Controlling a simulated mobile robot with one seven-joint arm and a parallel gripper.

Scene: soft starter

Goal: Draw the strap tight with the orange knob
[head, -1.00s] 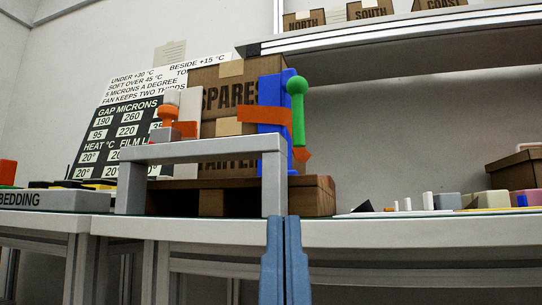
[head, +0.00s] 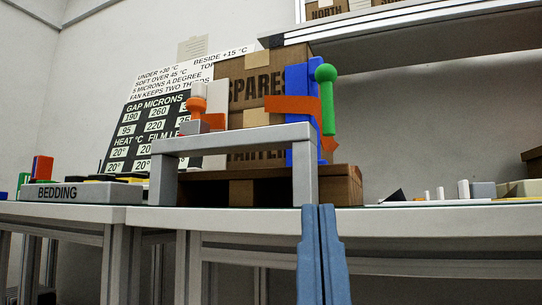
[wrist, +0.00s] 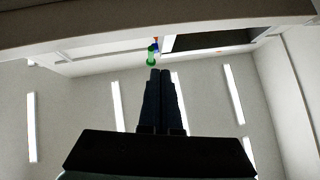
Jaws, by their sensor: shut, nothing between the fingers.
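The orange knob (head: 197,104) stands left of the carton, above the left end of a grey bench-like frame. An orange strap (head: 291,104) shows across the right side of the SPARES carton (head: 236,82) and over a blue upright (head: 302,125). A green-headed handle (head: 327,98) stands beside that upright; a green piece also shows in the wrist view (wrist: 151,54). My gripper (head: 318,208) is shut and empty, pointing up in front of the table edge, below the frame's right leg. It is apart from the knob and strap. The strap's run behind the frame is partly hidden.
The grey frame (head: 233,139) stands in front of the carton and its wooden pallet (head: 343,186). A BEDDING tray (head: 80,192) is at left. Small blocks lie at right. A shelf (head: 420,27) overhangs the right side. The table edge (head: 430,218) lies behind my gripper.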

